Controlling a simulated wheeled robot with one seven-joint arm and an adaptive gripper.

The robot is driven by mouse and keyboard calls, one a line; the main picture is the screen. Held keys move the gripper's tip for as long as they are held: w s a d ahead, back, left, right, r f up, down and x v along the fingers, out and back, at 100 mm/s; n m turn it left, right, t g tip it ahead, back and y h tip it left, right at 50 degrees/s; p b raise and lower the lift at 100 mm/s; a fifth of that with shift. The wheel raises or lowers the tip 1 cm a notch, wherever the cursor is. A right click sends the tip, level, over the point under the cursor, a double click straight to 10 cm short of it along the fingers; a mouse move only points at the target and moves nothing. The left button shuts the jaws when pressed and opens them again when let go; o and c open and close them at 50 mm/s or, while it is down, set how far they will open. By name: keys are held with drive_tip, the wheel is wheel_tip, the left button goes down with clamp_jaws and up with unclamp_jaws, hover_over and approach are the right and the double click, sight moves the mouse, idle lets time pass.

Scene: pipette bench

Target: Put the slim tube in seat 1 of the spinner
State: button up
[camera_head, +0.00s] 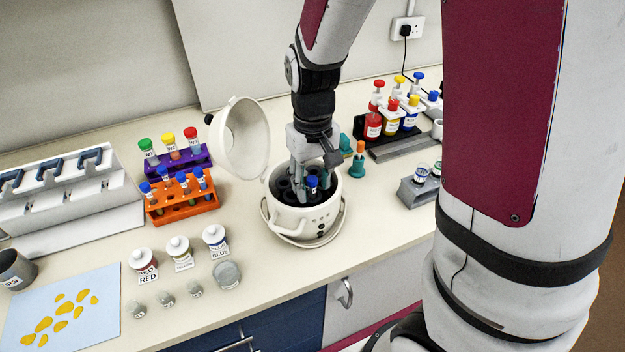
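The spinner (306,218) is a white round pot-like machine with a dark rotor inside, and its lid (240,138) stands open to the left. A slim tube with a blue cap (312,182) is upright in the spinner's mouth, near the front of the rotor. My gripper (312,187) points down into the spinner, with its fingertips beside this blue cap. Whether the fingers touch the tube, and whether its lower end is in a seat, I cannot tell. The seat numbers are not readable, and the gripper hides part of the rotor.
An orange rack (184,212) with several blue-capped tubes and a purple rack (180,163) with three coloured-cap tubes stand left of the spinner. Labelled jars (180,253) stand front left. A rack of coloured bottles (392,122) and a grey block (418,192) stand right.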

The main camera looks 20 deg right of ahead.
drive_tip(key=shift+r, duration=0.15)
wheel_tip(320, 180, up, 12)
idle(0.5)
drive_tip(key=s+r+t, duration=0.2)
drive_tip(key=s+r, duration=0.1)
drive_tip(key=s, duration=0.4)
drive_tip(key=s+r+t, duration=0.3)
drive_tip(key=s+r, duration=0.1)
drive_tip(key=s, duration=0.3)
drive_tip(key=shift+s+r+m+t, duration=0.25)
drive_tip(key=shift+s+m+t, duration=0.05)
drive_tip(key=shift+s, duration=0.05)
